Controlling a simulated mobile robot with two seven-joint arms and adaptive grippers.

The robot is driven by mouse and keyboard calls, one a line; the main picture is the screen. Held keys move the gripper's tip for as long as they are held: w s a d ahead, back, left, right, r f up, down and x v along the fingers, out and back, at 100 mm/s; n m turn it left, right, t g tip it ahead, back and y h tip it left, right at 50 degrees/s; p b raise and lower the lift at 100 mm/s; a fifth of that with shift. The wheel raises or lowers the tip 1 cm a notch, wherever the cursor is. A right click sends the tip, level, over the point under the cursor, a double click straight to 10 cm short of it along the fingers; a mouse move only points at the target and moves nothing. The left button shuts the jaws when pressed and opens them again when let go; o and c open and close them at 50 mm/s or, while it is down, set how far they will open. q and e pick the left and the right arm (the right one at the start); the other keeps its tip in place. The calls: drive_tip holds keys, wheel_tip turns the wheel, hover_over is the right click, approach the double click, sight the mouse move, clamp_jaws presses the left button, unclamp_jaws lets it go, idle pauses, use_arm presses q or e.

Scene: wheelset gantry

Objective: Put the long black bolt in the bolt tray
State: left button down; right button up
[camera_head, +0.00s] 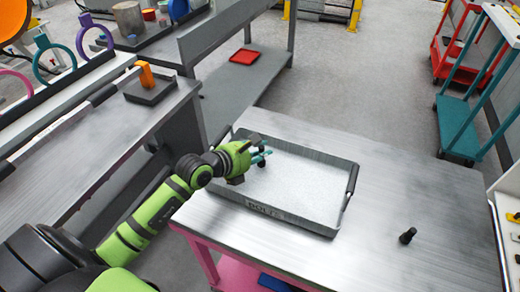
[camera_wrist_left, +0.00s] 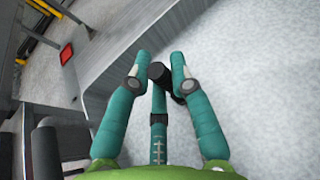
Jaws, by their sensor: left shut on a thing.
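The bolt tray (camera_head: 330,228) is a grey, shallow, rectangular tray with lettering on its front wall, on the metal table. My left gripper (camera_head: 262,153) is over the left part of the tray. In the left wrist view its teal fingers (camera_wrist_left: 161,78) are shut on a black bolt (camera_wrist_left: 158,71), whose round end shows between the fingertips; its length is mostly hidden. The tray floor (camera_wrist_left: 235,60) and wall (camera_wrist_left: 125,65) lie beyond the fingers. I cannot tell whether the bolt touches the tray. My right gripper is not in view.
Another black bolt (camera_head: 407,236) stands upright on the table, right of the tray. A bin (camera_head: 510,215) with small parts is at the right edge. A red tray (camera_head: 245,56) lies on a low shelf behind. The table right of the tray is mostly clear.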

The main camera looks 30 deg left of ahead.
use_arm(q)
drive_tip(key=c, duration=1.1)
unclamp_jaws()
drive_tip(key=shift+r, duration=0.1)
drive_tip(key=b+v, duration=0.1)
drive_tip(key=v, duration=0.9)
drive_tip(key=shift+s+a, duration=0.1)
drive_tip(key=shift+s, duration=0.2)
drive_tip(key=shift+s+a+r, duration=0.15)
drive_tip(key=shift+s+r, duration=0.3)
drive_tip(key=shift+s, duration=0.1)
